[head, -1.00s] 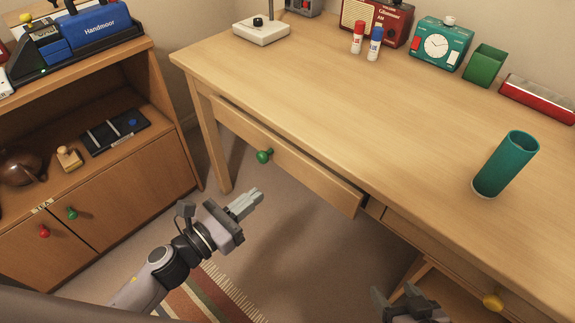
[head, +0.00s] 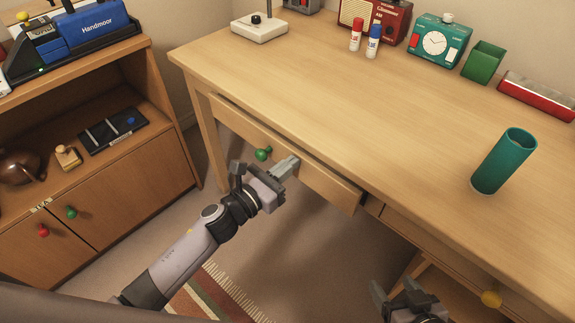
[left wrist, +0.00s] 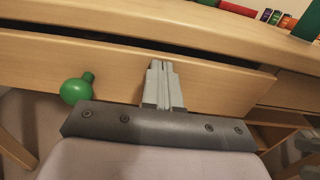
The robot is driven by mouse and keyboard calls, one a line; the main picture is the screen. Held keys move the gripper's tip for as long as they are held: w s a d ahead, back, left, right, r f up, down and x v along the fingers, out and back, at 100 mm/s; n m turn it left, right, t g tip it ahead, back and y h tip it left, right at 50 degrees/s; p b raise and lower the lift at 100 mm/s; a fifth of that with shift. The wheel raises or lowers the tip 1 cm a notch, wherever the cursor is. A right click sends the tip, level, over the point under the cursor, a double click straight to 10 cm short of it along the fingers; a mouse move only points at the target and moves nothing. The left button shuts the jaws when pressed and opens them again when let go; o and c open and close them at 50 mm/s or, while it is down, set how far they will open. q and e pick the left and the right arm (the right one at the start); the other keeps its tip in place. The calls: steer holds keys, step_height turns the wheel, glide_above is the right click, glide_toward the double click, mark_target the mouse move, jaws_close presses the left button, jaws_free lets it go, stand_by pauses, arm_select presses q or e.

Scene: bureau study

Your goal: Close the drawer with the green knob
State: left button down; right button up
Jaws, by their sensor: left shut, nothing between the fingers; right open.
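The desk drawer (head: 325,184) with the green knob (head: 263,154) stands partly open, its front sticking out from the desk. In the left wrist view the drawer front (left wrist: 215,85) spans the picture, with a dark gap above it and the green knob (left wrist: 76,90) at left. My left gripper (head: 289,165) is shut and empty, its tips at the drawer front to the right of the knob. In the left wrist view the fingertips (left wrist: 160,64) overlap the drawer front; I cannot tell whether they touch it. My right gripper (head: 396,292) is open, low near the bottom edge.
The desk (head: 350,110) carries a teal cup (head: 503,162), two glue sticks, a clock (head: 438,42) and a radio. A cabinet (head: 140,190) stands at left. A striped rug (head: 215,300) lies on the floor.

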mark_target(302, 153)
arm_select(q)
steer(key=b+x, duration=0.2)
steer(key=x, duration=0.1)
steer(key=shift+w+d+f+b, duration=0.15)
steer(key=shift+w+d+b, duration=0.15)
steer(key=shift+w+d, duration=0.25)
steer(key=shift+w, duration=0.05)
steer(key=shift+w+r, duration=0.1)
steer(key=shift+r, duration=0.3)
